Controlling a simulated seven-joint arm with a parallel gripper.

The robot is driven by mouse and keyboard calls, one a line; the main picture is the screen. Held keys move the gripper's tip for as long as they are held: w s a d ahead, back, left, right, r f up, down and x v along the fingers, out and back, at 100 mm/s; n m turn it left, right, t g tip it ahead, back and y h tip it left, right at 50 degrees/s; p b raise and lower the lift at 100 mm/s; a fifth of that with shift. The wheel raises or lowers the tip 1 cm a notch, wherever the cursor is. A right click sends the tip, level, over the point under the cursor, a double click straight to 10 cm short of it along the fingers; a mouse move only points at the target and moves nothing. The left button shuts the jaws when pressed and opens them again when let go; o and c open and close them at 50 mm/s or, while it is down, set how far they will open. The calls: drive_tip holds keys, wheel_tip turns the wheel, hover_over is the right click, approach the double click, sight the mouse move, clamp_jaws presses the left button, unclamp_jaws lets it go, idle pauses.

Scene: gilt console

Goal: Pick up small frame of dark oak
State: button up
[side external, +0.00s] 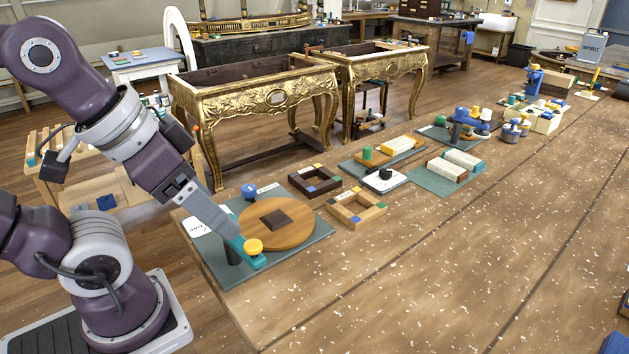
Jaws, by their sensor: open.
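The small dark oak frame (315,181) lies flat on the workbench, left of the bench's middle. It is a square of dark wood with coloured corner pieces and an open centre. My gripper (232,236) points down over the near-left end of the bench, above a grey-green mat. It is left of and nearer than the dark frame, clearly apart from it. My gripper is open; its fingertips are hard to make out against the teal piece with a yellow knob (253,246). I see nothing held.
A similar light-wood frame (357,208) lies close to the dark frame, on its near right. A round wooden board (295,232) with a dark square rests on the grey-green mat (222,277). A white tile (384,180) lies to the right. The near bench is mostly clear, with scattered shavings.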

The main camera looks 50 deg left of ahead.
drive_tip(key=o, duration=0.4)
drive_tip(key=shift+o, duration=0.2)
drive_tip(key=w+a+r+n+g, duration=0.25)
drive_tip(key=w+r+n, duration=0.2)
drive_tip(key=w, duration=0.65)
drive_tip(key=n+g, duration=0.3)
drive_tip(key=n, duration=1)
hover_over(315, 172)
drive_tip(key=s+d, duration=0.2)
drive_tip(key=d, duration=0.2)
wheel_tip(315, 172, down, 15)
drive_tip(key=f, duration=0.4)
drive_tip(key=a+f, duration=0.1)
drive_tip(key=f, duration=0.2)
drive_tip(key=shift+s, duration=0.15)
